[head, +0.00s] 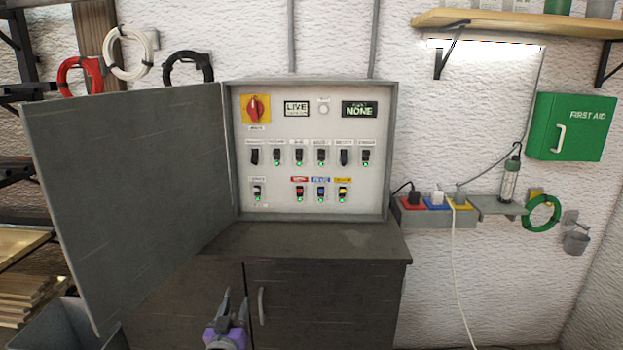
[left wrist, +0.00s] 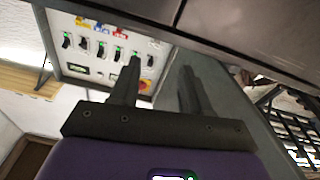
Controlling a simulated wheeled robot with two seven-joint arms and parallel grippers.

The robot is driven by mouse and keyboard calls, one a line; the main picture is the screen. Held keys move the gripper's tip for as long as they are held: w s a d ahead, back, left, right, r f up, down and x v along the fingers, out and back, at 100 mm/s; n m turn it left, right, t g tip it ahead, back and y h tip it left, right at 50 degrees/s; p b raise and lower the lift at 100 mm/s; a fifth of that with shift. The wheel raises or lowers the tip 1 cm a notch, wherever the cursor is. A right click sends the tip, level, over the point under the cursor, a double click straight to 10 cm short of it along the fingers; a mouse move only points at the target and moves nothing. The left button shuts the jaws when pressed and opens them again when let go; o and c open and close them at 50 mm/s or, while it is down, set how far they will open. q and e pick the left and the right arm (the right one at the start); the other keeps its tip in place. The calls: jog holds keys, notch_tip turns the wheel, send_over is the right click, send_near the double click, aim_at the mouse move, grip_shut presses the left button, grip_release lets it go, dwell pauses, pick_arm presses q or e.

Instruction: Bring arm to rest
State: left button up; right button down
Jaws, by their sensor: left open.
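My left gripper (head: 236,305) is low in front of the dark cabinet, below the worktop edge in the head view. Its fingers point up and stand apart, with nothing between them. In the left wrist view the two dark fingers (left wrist: 157,90) are also apart and empty, with the switch panel and the open panel door behind them. The gripper touches nothing that I can see. My right gripper is in neither view.
A switch box (head: 311,208) with its grey door (head: 135,190) swung open to the left stands on the dark cabinet (head: 330,300). Coloured sockets (head: 437,218) with a hanging white cable are at right. A green first aid box (head: 568,128) hangs on the wall. Timber (head: 28,300) lies at lower left.

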pick_arm(q)
jog(key=s+d+f+g+p, duration=0.1)
jog(key=s+f+g, duration=0.25)
jog(key=f, duration=0.45)
jog(key=s+d+f+g+h, duration=0.1)
jog(key=s+f+g, duration=0.2)
jog(key=s+f, duration=0.3)
jog(key=s+d+f+g+p, duration=0.1)
jog(key=s+d+f+g, duration=0.15)
jog(key=f, duration=0.65)
jog(key=s+d+f+g+h, duration=0.1)
jog(key=s+f+g, duration=0.2)
jog(key=s, duration=0.5)
jog(key=s+d+f+n+g+p, duration=0.1)
jog(key=s+d+f+g, duration=0.1)
jog(key=s, duration=0.7)
jog(key=s+d+f+g+h+p, duration=0.1)
jog(key=s+f+g, duration=0.3)
jog(key=s, duration=0.5)
jog(key=shift+d+f+n+g+h, duration=0.15)
jog(key=shift+d+n+g+h, duration=0.25)
jog(key=shift+d, duration=0.3)
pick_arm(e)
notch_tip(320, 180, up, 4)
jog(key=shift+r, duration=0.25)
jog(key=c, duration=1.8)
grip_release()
